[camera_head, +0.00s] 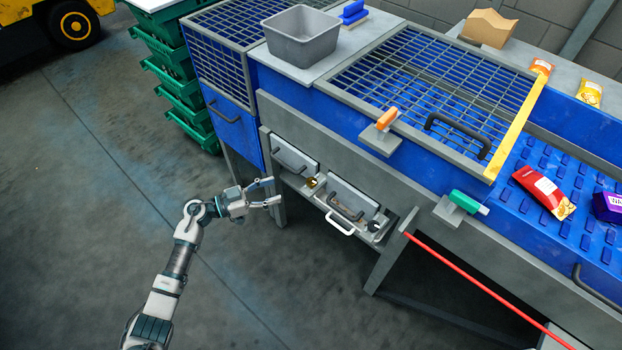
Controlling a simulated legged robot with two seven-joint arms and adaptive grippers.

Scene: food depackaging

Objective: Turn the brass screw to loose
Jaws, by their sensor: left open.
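The brass screw (312,183) is a small gold-coloured knob on the front of the blue and grey machine, at the left end of the open recess below the tabletop. My left gripper (271,191) is open and empty. Its fingers point right toward the screw, with a gap between the fingertips and the screw in the picture. Whether the screw is tight or loose cannot be told. My right gripper is not in view.
Beside the screw are a grey panel with a dark handle (345,208) and a white handle (340,224). Green crates (180,85) stand behind. The floor around my left arm is clear.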

